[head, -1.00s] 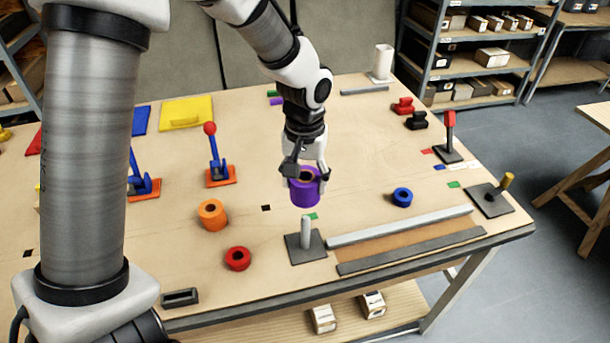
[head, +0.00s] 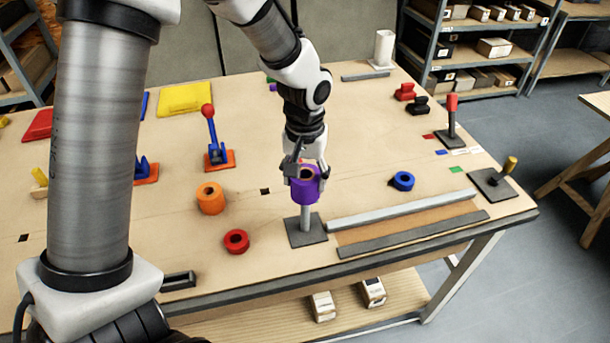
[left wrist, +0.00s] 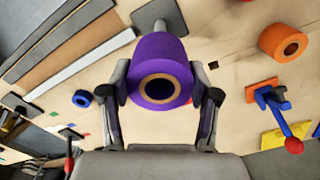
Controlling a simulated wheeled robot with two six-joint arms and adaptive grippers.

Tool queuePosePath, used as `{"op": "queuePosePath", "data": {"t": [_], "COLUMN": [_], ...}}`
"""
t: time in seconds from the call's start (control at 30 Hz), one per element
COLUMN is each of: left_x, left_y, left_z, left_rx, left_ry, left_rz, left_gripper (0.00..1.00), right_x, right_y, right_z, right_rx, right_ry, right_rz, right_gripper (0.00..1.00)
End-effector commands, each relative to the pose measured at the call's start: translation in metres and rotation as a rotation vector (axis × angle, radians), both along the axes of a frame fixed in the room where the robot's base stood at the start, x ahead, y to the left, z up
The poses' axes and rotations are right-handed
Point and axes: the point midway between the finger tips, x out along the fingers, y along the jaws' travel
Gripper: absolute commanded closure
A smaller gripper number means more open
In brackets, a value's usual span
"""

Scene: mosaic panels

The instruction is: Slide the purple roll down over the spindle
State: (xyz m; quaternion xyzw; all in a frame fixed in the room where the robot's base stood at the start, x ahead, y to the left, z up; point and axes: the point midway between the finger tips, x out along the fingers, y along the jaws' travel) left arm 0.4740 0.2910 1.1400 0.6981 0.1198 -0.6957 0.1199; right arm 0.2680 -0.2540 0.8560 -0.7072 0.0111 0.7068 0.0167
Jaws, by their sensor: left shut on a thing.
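My left gripper (head: 306,173) is shut on the purple roll (head: 305,188), its fingers on either side. In the left wrist view the roll (left wrist: 158,72) sits between the two fingers, with a brown core around a dark hole. The grey spindle (head: 305,218) stands upright on a dark square base (head: 306,239). In the head view its lower post shows just below the roll; its top is hidden. The spindle (left wrist: 160,27) also shows beyond the roll in the left wrist view. I cannot tell whether its tip is in the hole. My right gripper is not in view.
An orange roll (head: 210,198) and a red roll (head: 236,241) lie left of the spindle, a blue roll (head: 402,181) to the right. A light bar (head: 402,209) and a dark bar (head: 412,235) lie right of the base. A lever (head: 212,135) stands farther back.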

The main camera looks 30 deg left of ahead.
Motion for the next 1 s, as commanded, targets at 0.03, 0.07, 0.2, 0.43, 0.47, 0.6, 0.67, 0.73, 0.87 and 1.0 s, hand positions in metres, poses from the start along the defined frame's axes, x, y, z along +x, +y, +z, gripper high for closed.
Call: {"op": "queuePosePath", "data": {"t": [0.03, 0.07, 0.2, 0.43, 0.47, 0.6, 0.67, 0.73, 0.87, 1.0], "left_x": [0.0002, 0.0002, 0.0011, 0.0012, 0.0012, 0.0012, 0.0012, 0.0008, -0.0001, 0.0], "left_y": [0.0001, 0.0002, 0.0009, 0.001, 0.001, 0.001, 0.0009, 0.0007, 0.0002, 0.0001], "left_z": [0.0005, 0.0008, 0.0013, 0.0001, 0.0001, 0.0001, 0.0003, 0.0009, 0.0009, -0.0001], "left_rx": [0.0, 0.0, 0.0, 0.0, 0.0, 0.0, 0.0, 0.0, 0.0, 0.0], "left_ry": [0.0, 0.0, 0.0, 0.0, 0.0, 0.0, 0.0, 0.0, 0.0, 0.0], "left_rz": [0.0, 0.0, 0.0, 0.0, 0.0, 0.0, 0.0, 0.0, 0.0, 0.0], "left_gripper": [0.77, 0.77, 0.77, 0.77, 0.77, 0.77, 0.77, 0.77, 0.77, 0.77], "right_x": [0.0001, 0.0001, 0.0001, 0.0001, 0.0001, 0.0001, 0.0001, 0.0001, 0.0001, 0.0], "right_y": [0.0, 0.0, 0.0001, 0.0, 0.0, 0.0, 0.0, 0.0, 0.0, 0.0], "right_z": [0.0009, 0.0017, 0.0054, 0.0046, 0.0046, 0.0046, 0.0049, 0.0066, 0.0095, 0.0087], "right_rx": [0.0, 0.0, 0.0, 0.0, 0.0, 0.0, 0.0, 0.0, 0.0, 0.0], "right_ry": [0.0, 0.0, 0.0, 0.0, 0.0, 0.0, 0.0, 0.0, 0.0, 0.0], "right_rz": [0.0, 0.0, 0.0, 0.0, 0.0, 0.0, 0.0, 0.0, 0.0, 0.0], "right_gripper": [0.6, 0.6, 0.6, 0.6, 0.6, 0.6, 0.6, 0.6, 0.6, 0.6]}}
